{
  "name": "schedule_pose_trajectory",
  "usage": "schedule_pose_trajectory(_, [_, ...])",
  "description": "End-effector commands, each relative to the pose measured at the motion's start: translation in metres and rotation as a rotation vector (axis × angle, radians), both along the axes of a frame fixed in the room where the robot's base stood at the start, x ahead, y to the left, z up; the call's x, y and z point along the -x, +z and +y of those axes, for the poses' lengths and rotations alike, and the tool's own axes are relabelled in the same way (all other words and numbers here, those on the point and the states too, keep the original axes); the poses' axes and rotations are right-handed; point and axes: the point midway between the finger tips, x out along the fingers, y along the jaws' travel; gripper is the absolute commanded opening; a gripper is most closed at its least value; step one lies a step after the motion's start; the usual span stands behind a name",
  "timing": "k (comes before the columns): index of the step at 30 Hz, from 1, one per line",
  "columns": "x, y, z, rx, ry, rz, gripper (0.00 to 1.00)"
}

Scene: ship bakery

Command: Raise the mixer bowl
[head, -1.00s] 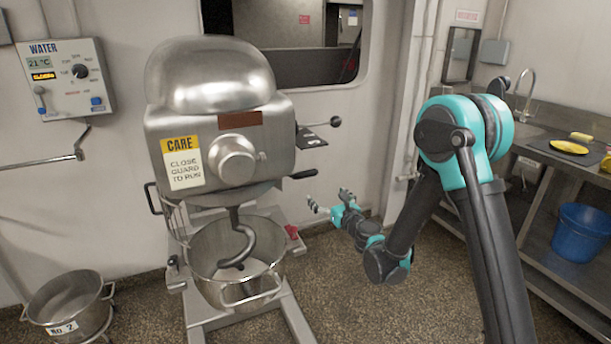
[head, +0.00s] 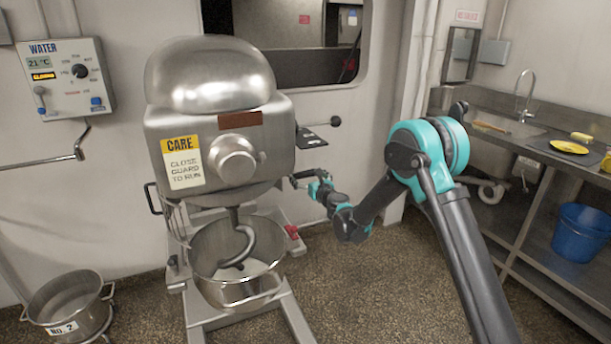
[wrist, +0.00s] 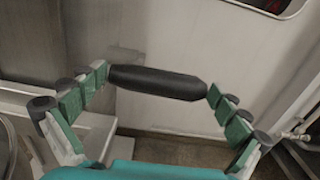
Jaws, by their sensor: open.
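The steel mixer (head: 218,120) stands against the wall with a yellow care sign. Its steel bowl (head: 238,292) sits low on the mixer's frame, with the dark dough hook (head: 242,243) reaching down into it. A black lever handle (wrist: 158,82) shows in the wrist view, lying between the spread fingers of my gripper (wrist: 157,86). The fingers are open, one at each end of the handle. In the head view my gripper (head: 305,181) is at the mixer's right side, where it hides most of this handle.
A second bowl marked No. 2 (head: 68,306) stands on the floor at left. A water panel (head: 66,80) is on the wall. A steel counter (head: 500,140) with a sink and a blue bucket (head: 581,232) beneath it is at right. Floor right of the mixer is clear.

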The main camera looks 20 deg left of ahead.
Motion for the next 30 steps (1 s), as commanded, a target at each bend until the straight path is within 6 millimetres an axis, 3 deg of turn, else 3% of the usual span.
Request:
schedule_pose_trajectory(12, [-0.0055,0.0000,0.0063,0.000,0.000,0.000,1.00])
schedule_pose_trajectory(26, [-0.0058,0.0000,0.0058,0.000,-0.001,0.000,0.43])
schedule_pose_trajectory(30, [-0.0063,0.0019,0.0062,0.000,-0.001,0.000,0.42])
